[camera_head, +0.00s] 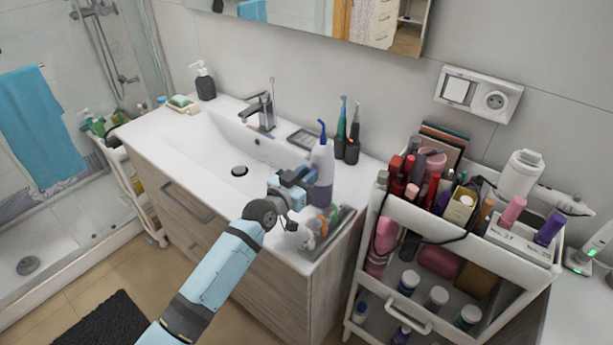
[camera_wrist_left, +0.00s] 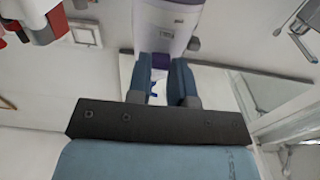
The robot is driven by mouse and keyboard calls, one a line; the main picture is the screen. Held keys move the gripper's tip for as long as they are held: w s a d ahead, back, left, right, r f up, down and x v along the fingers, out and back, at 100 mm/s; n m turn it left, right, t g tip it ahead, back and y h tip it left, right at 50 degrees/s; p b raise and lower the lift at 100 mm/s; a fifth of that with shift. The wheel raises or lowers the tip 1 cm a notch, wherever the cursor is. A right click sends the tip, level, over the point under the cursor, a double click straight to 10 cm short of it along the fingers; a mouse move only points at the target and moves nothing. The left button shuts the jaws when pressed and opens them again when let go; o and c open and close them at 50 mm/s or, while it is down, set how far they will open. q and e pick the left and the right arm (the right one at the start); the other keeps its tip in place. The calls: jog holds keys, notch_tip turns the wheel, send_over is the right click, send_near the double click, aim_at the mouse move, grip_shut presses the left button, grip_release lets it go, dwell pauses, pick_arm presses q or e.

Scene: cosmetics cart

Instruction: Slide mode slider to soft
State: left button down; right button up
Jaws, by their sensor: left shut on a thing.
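A white and purple oral irrigator with a blue nozzle (camera_head: 322,164) stands upright near the right front corner of the washbasin counter. My left gripper (camera_head: 305,178) reaches it from the left and is shut on its body. In the left wrist view the white and purple body (camera_wrist_left: 168,22) rises just beyond the blue fingers (camera_wrist_left: 162,66), with small markings on its front. The mode slider and its setting cannot be made out. My right gripper is not in view.
A grey tray (camera_head: 338,226) with small bottles sits beside the irrigator at the counter edge. Two electric toothbrushes (camera_head: 347,146) stand behind it. A crowded white cosmetics cart (camera_head: 436,243) is to the right. The white basin (camera_head: 215,146) is open on the left.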

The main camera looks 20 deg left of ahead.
pick_arm(q)
jog(key=shift+r, duration=0.1)
jog(key=c, duration=1)
grip_release()
jog(key=b+v, duration=0.1)
jog(key=v, duration=1.2)
jog(key=shift+s+b, duration=0.4)
